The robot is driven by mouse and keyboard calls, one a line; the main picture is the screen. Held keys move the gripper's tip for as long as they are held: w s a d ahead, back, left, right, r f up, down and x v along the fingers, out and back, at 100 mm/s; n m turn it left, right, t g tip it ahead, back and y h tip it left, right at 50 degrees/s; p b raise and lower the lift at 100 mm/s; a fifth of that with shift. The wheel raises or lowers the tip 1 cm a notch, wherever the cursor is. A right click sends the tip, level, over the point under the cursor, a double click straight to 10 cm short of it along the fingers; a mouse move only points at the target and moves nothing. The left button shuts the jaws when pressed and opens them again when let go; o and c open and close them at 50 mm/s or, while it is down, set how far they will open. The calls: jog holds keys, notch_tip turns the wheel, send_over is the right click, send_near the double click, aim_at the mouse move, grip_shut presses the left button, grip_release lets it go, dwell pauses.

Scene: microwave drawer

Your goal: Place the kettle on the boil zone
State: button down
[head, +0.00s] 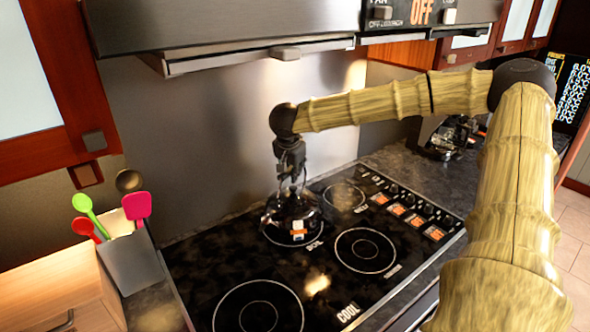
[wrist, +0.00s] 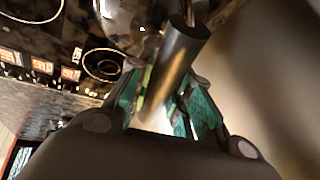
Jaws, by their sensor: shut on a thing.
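The kettle (head: 283,222) is dark and glossy and stands upright over the cooktop's back-middle ring, the boil zone (head: 301,243), with "BOIL" lettered in front of it. The kettle hides most of that ring. I cannot tell whether its base touches the glass. My gripper (head: 291,180) is above the kettle, pointing down, and shut on its handle. In the wrist view the dark handle (wrist: 178,65) lies between the green-padded fingers (wrist: 170,100), with the shiny kettle body (wrist: 125,22) beyond.
The black cooktop (head: 225,265) has other rings, one lettered "COOL" at the front. Orange-lit controls (head: 405,215) line its right side. A holder with colourful utensils (head: 130,255) stands at left. The range hood (head: 230,40) hangs above. Dark items (head: 450,138) sit on the right counter.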

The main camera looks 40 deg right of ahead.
jog(key=c, duration=1.3)
grip_release()
jog(key=shift+a, duration=0.1)
jog(key=shift+a+r, duration=0.1)
jog(key=shift+a, duration=0.15)
jog(key=shift+s+r, duration=0.25)
jog(key=shift+r, duration=0.4)
jog(key=b+v, duration=0.2)
jog(key=v, duration=0.8)
jog(key=shift+r+b, duration=0.2)
jog(key=shift+b, duration=0.2)
